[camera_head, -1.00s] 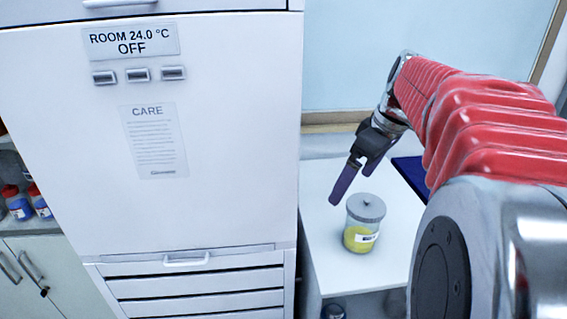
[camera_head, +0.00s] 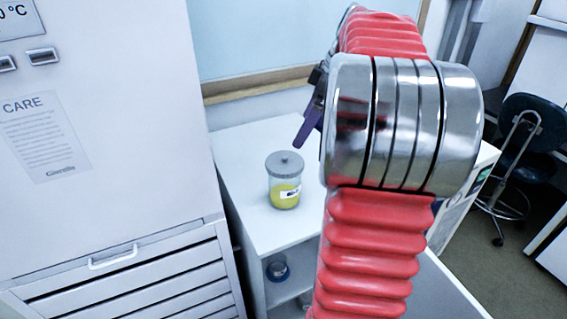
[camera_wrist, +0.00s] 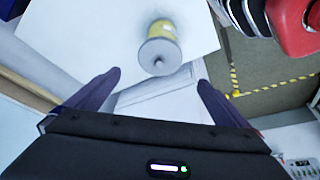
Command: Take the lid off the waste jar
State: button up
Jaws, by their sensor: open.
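The waste jar (camera_head: 284,196) is a clear jar with yellow contents and a white label. It stands upright on a white bench top. Its grey lid (camera_head: 285,163) with a small knob is on it. In the wrist view the lid (camera_wrist: 158,57) shows from above, beyond the fingertips and between their lines, with the yellow jar (camera_wrist: 163,27) behind it. My gripper (camera_wrist: 158,80) is open and empty, its two dark purple fingers apart. In the head view a finger of my gripper (camera_head: 308,127) shows above and right of the jar, not touching it; the rest is hidden behind my arm.
The white bench top (camera_head: 245,160) is clear around the jar. A tall white cabinet (camera_head: 120,120) stands close on the left. A small container (camera_head: 277,270) sits on the shelf below. A dark chair (camera_head: 530,140) stands at the right.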

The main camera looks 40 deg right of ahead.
send_over(287, 157)
jog(key=s, duration=0.2)
jog(key=f, duration=0.4)
jog(key=d+f, duration=0.1)
jog(key=f, duration=0.2)
jog(key=shift+f, duration=0.1)
jog(key=shift+x, duration=2.6)
jog(key=shift+c, duration=0.3)
jog(key=c, duration=0.9)
notch_tip(287, 157, up, 10)
jog(key=shift+r, duration=0.1)
